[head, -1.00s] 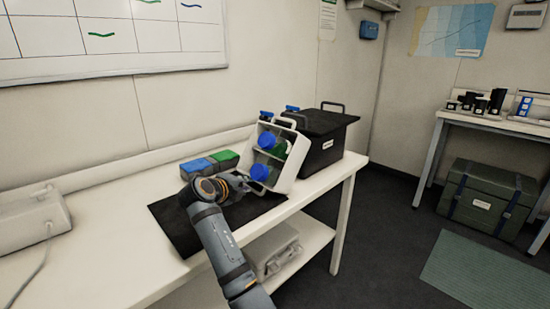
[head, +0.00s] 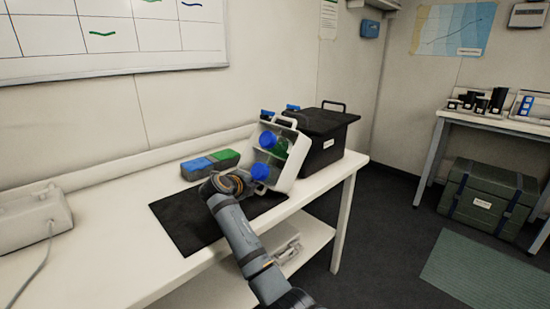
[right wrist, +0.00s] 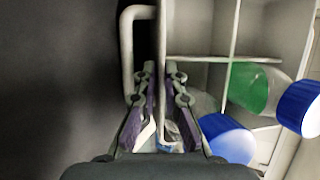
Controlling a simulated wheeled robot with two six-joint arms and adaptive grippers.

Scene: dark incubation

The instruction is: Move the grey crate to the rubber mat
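The grey crate (head: 303,158) is tilted, its open top facing left, beside the black case. It holds bottles with blue caps and one green bottle; its compartments (right wrist: 195,42) show in the right wrist view. My right gripper (head: 249,184) is at the crate's near left side. In the right wrist view my right gripper (right wrist: 161,72) has its fingers on either side of the crate's wall, by a handle (right wrist: 128,50), and appears shut on it. Contact is partly hidden. The black rubber mat (head: 185,225) lies flat on the table, left of the crate. My left gripper is out of view.
A black case (head: 325,150) stands right behind the crate. A blue-and-green-topped rack (head: 210,162) sits behind the mat. A white device (head: 32,220) with a cable is at the left. A lower shelf holds a grey item.

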